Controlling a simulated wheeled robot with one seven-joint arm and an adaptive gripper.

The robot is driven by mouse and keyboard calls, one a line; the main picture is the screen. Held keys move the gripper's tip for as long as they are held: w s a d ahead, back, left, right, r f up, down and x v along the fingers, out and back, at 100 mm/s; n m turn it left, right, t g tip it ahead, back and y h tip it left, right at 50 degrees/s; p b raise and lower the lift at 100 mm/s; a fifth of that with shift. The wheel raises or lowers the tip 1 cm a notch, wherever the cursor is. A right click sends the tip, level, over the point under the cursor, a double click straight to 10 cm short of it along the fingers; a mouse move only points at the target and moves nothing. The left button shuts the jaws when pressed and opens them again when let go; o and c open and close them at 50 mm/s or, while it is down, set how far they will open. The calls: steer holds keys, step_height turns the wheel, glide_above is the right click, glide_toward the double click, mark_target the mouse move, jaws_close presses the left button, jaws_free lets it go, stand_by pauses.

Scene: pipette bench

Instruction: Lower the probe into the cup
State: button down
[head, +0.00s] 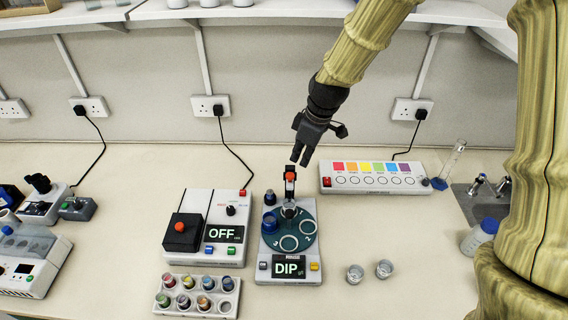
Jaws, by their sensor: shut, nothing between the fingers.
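My gripper (299,160) is shut and empty. It points down just above and slightly right of the probe's red-topped holder (290,177) on the dip device. A small clear cup (289,210) stands below the holder. I cannot tell whether the probe tip is inside the cup. A blue cup (269,222) sits on the turntable's left side. Whether my fingers touch the holder is not clear.
Left of the device stands a unit (225,207) with an OFF display; in front of it is a rack (171,308) of coloured pots. A colour-swatch box (375,179) lies behind right. Two small glass beakers (355,274) stand at right. Bench between is clear.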

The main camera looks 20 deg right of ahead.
mark_target(292, 175)
steer(key=shift+w+a+r, duration=0.15)
steer(key=shift+r, duration=0.3)
steer(key=shift+b+x, duration=2.55)
steer(key=shift+x, duration=0.95)
